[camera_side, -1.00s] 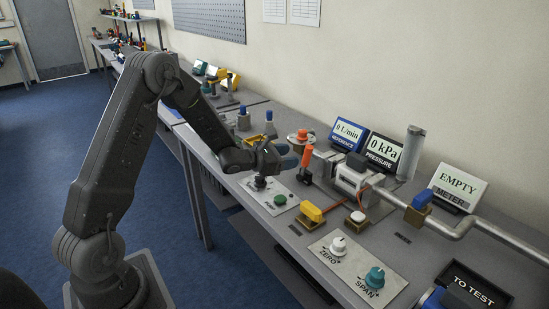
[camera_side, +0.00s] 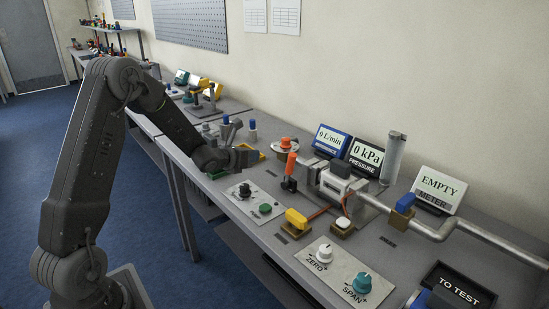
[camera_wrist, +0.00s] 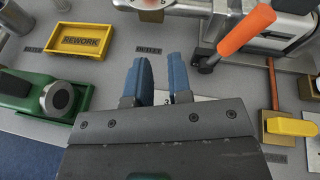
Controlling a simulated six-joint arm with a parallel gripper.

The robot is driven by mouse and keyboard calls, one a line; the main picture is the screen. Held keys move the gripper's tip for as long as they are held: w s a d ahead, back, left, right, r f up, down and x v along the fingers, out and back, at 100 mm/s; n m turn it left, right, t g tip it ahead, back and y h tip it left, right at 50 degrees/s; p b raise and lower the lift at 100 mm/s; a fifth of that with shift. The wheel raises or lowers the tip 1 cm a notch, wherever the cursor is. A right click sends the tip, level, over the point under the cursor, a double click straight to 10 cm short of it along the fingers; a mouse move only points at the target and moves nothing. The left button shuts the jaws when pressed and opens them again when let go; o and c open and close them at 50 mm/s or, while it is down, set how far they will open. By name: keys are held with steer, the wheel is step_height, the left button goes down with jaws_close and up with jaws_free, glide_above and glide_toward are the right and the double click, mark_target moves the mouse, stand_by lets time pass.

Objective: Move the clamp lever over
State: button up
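The clamp lever has an orange handle (camera_side: 291,165) on a dark base and stands upright, leaning slightly, at the left end of the metal pipe fixture (camera_side: 336,180). In the wrist view the orange handle (camera_wrist: 246,30) slants at the upper right, and its dark pivot is right of my fingers. My gripper (camera_side: 246,156) is left of the lever in the side view and apart from it. In the wrist view the blue fingers of my gripper (camera_wrist: 160,62) stand apart with nothing between them. The fingers are hard to make out in the side view.
A yellow REWORK tray (camera_wrist: 80,42) and a green fixture (camera_wrist: 40,100) lie left of my fingers. A yellow-handled valve (camera_side: 296,219) stands in front of the lever. Displays (camera_side: 366,157) stand behind. A panel with ZERO and SPAN knobs (camera_side: 343,272) lies toward the front.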

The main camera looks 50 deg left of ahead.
steer(key=a+n+g+y, duration=0.1)
steer(key=a+n, duration=0.1)
steer(key=n, duration=0.2)
steer(key=a+n+g+y, duration=0.1)
steer(key=a+n+g, duration=0.1)
steer(key=n, duration=0.3)
steer(key=w+a+n+g+y, duration=0.1)
steer(key=a+n+g, duration=0.1)
steer(key=a+n, duration=0.2)
steer(key=shift+r+n, duration=0.1)
steer(key=shift+n, duration=0.4)
jaws_close()
steer(key=w+d+r+n+g+h, duration=0.1)
steer(key=d+r+n+g+h, duration=0.55)
steer(key=n, duration=1.25)
steer(key=t+h, duration=0.3)
glide_toward(289, 171)
steer(key=w+a+f, duration=0.3)
steer(key=w, duration=0.1)
steer(key=shift+d+f, duration=0.2)
steer(key=shift+d, duration=1.4)
steer(key=shift+d, duration=0.1)
